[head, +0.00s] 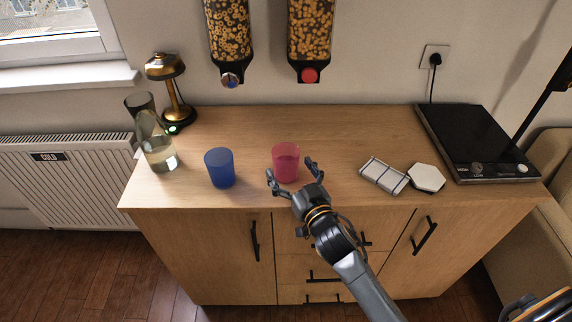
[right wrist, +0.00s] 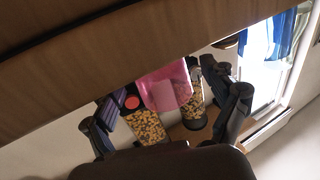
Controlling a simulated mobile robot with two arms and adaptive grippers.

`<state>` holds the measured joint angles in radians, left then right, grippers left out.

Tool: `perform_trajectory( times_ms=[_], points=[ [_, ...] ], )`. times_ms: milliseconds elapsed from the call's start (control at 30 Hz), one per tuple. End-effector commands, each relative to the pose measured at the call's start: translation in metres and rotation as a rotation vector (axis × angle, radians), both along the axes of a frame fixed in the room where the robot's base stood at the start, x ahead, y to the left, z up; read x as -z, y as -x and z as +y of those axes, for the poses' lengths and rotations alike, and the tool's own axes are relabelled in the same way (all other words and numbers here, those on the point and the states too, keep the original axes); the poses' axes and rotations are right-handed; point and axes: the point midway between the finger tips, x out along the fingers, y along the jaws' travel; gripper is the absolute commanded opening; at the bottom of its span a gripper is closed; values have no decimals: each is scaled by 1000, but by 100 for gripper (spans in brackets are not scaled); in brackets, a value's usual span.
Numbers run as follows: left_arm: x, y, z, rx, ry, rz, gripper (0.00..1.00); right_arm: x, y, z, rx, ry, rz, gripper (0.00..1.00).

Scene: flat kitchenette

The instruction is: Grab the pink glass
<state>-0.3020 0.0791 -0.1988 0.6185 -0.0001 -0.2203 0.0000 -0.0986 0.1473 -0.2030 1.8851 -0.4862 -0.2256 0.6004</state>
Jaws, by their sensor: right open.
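The pink glass (head: 286,160) stands upright on the wooden counter, near its front edge and right of the blue glass (head: 220,168). My right gripper (head: 291,172) is open in front of the pink glass, with its fingertips spread to the left and right of it. In the right wrist view the pink glass (right wrist: 165,88) shows between the two open fingers (right wrist: 167,108). I cannot tell whether either finger touches the glass. My left gripper is not in view.
A glass jug (head: 158,148) and a brass lamp (head: 168,80) stand at the left. A white tray (head: 383,176), a white hexagonal piece (head: 426,178) and a black hob (head: 475,140) are at the right. Two cereal dispensers (head: 310,35) hang behind.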

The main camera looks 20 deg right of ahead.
Motion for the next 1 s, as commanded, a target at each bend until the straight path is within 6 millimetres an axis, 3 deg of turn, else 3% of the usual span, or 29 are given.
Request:
perform_trajectory(
  times_ms=[200,467,800,1000],
  points=[
    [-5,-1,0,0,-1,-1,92,-3,-27,2,0,1,0,86],
    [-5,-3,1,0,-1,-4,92,-2,-28,3,0,0,0,86],
    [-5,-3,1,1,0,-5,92,-2,-28,3,0,0,0,16],
    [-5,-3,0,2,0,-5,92,-3,-28,3,-1,1,-2,14]
  ],
)
